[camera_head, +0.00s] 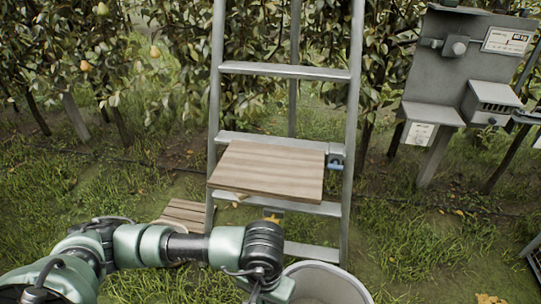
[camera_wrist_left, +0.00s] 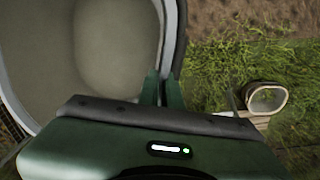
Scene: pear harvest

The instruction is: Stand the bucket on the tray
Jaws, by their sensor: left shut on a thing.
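The bucket (camera_head: 328,284) is pale grey and round, at the bottom edge of the head view, in front of the ladder and below the tray. Its lower part is cut off. In the left wrist view its open inside (camera_wrist_left: 105,50) fills the upper left. My left gripper (camera_wrist_left: 163,90) is shut on the bucket's rim, one finger on each side of the wall. In the head view the fingertips are hidden or cut off. The tray (camera_head: 268,170) is a flat wooden board on the ladder, with nothing on it. My right gripper is not in view.
The grey metal ladder (camera_head: 285,70) stands behind and around the tray, its side rails rising at both sides. A small blue-marked part (camera_head: 335,162) sits at the tray's right. Wooden slats (camera_head: 185,213) lie lower left. A grey weighing station (camera_head: 460,75) stands at right, a crate (camera_head: 535,258) at the right edge.

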